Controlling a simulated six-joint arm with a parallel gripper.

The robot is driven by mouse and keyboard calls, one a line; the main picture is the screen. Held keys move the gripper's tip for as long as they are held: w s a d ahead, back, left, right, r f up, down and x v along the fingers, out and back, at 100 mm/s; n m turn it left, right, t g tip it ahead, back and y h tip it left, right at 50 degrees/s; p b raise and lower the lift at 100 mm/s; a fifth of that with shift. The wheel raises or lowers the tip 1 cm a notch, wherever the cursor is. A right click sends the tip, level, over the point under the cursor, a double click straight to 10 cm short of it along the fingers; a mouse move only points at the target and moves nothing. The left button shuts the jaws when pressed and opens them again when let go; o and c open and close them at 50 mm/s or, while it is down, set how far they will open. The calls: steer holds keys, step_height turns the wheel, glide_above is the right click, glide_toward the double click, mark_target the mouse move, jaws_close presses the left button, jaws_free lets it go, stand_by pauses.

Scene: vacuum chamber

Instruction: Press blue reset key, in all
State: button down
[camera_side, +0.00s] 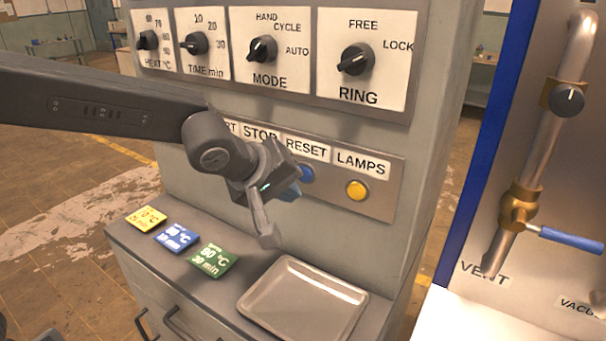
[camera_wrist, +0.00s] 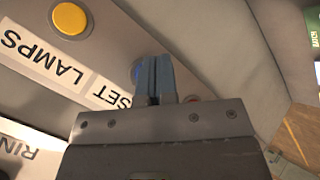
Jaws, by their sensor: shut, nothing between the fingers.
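The blue reset key (camera_side: 307,173) is on the grey panel under the RESET label (camera_side: 306,148). In the side view my gripper hides part of it. In the wrist view a blue edge of the key (camera_wrist: 137,72) shows just left of my fingers. In the wrist view the fingers (camera_wrist: 154,76) are together with nothing held. I cannot tell whether they touch the key.
A yellow lamps button (camera_side: 357,190) is right of the key. A red button (camera_wrist: 193,98) shows beside my fingers. Knobs, including the ring knob (camera_side: 355,60), stick out above. A metal tray (camera_side: 345,290) and coloured cards, one green (camera_side: 213,260), lie on the ledge below.

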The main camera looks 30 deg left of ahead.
steer(key=shift+w, duration=0.6)
steer(key=shift+w, duration=0.15)
stand_by(1.6)
steer(key=shift+w, duration=0.25)
steer(key=shift+w, duration=0.45)
stand_by(0.6)
steer(key=shift+s, duration=0.9)
steer(key=shift+s, duration=2.5)
